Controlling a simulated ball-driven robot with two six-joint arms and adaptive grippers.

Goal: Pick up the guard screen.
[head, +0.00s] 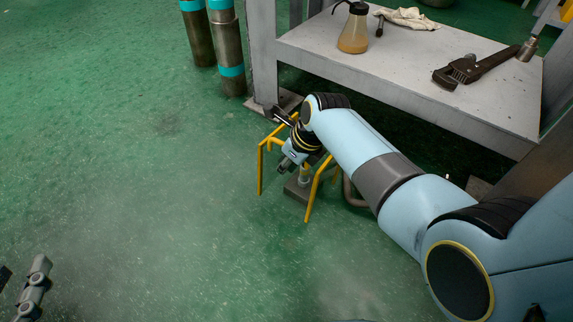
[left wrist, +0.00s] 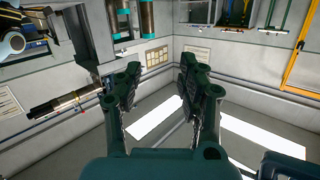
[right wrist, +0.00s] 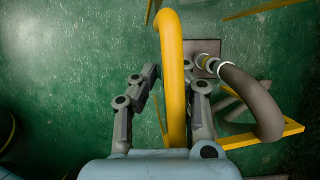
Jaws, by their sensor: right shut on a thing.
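The guard screen (head: 311,196) is a yellow tubular frame standing on the green floor in front of the workbench. Its top is partly hidden by my right wrist. In the right wrist view its thick yellow bar (right wrist: 172,40) runs between the fingers of my right gripper (right wrist: 171,76), which is shut on it. My left gripper (left wrist: 158,82) is open and empty in the left wrist view, with walls and floor behind it. Only a grey part of it shows at the lower left of the head view, far from the guard screen.
A grey block (head: 299,188) with a fitting stands inside the frame, with a bent brown pipe (right wrist: 258,100) beside it. The workbench (head: 440,80) holds a bottle (head: 354,32) and a pipe wrench (head: 470,69). Two cylinders (head: 228,50) stand behind. The floor at left is clear.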

